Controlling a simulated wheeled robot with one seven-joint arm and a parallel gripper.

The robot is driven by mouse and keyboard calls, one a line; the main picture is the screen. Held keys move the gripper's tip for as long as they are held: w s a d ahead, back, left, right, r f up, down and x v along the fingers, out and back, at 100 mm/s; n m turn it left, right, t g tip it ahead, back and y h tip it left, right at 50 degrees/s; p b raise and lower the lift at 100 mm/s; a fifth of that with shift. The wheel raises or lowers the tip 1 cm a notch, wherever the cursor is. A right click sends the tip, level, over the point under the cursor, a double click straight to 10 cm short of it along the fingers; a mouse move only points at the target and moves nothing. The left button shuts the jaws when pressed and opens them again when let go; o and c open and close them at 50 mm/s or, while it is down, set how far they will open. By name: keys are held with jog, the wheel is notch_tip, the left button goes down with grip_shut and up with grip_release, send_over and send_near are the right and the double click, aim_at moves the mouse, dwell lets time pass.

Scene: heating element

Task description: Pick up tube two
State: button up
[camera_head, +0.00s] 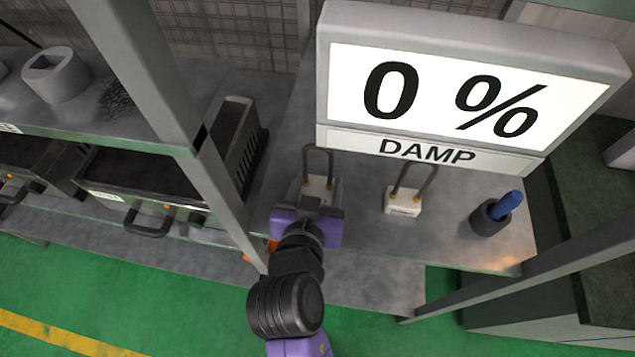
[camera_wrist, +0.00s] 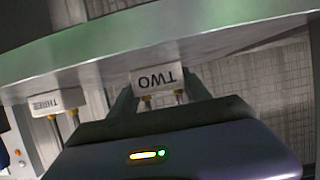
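Tube two is a dark U-shaped rod on a small white base labelled TWO (camera_wrist: 160,78), which appears upside down in the wrist view. In the head view its loop (camera_head: 318,160) stands upright on the grey bench at the left of the screen's front. My gripper (camera_head: 310,198) is right at its front side and covers part of the base. In the wrist view my gripper (camera_wrist: 160,82) has its fingers spread, one on each side of the base and its yellow-collared pins. Whether the fingertips touch the base is hard to tell.
Another white base labelled THREE (camera_wrist: 57,103) stands beside it; a similar tube (camera_head: 404,200) is to the right. A dark cup with a blue object (camera_head: 492,214) stands farther right. The screen (camera_head: 460,90) reads 0 % DAMP. A shelf post (camera_head: 170,110) rises at left.

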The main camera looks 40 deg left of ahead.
jog(key=c, duration=0.7)
jog(key=shift+c, duration=0.6)
jog(key=shift+r, duration=0.15)
